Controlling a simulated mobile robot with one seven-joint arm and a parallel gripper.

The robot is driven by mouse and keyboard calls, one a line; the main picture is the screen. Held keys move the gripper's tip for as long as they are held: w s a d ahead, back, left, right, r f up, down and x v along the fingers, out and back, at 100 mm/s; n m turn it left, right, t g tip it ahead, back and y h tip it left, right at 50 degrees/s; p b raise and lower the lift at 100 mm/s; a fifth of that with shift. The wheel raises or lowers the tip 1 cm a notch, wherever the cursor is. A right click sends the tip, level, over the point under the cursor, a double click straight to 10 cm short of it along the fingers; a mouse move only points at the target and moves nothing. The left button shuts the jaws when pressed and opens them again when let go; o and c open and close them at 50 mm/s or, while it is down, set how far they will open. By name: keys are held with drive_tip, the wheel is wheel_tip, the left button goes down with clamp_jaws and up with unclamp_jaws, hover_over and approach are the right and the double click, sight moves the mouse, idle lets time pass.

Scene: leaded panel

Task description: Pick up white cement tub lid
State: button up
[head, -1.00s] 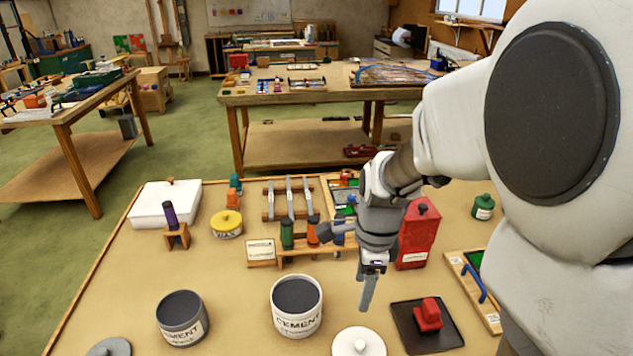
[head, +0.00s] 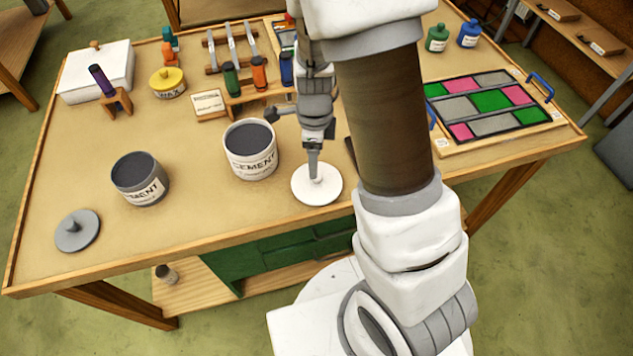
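The white cement tub lid (head: 309,192) is a round white disc with a small knob on top. It lies flat on the table near the front edge in the head view. My gripper (head: 315,174) points down right over the lid, with its fingertips at the knob. The fingers cover most of the knob, and I cannot tell whether they are closed on it. The white cement tub (head: 251,158) stands without a lid to the left, with dark grey content. A grey cement tub (head: 140,180) stands further left, also uncovered.
A grey lid (head: 77,232) lies at the front left. A yellow wax tin (head: 168,84), a tool rack and a white box (head: 97,75) stand behind. A coloured leaded panel (head: 487,108) lies at the right. Table room between the tubs is clear.

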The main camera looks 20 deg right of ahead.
drive_tip(key=shift+s+d+f+b, duration=0.1)
drive_tip(key=shift+f+b, duration=0.1)
drive_tip(key=shift+f, duration=1.2)
drive_tip(key=shift+d+f+b, duration=0.1)
drive_tip(key=shift+f+b, duration=0.05)
drive_tip(key=shift+f, duration=1.2)
drive_tip(key=shift+c, duration=0.3)
clamp_jaws()
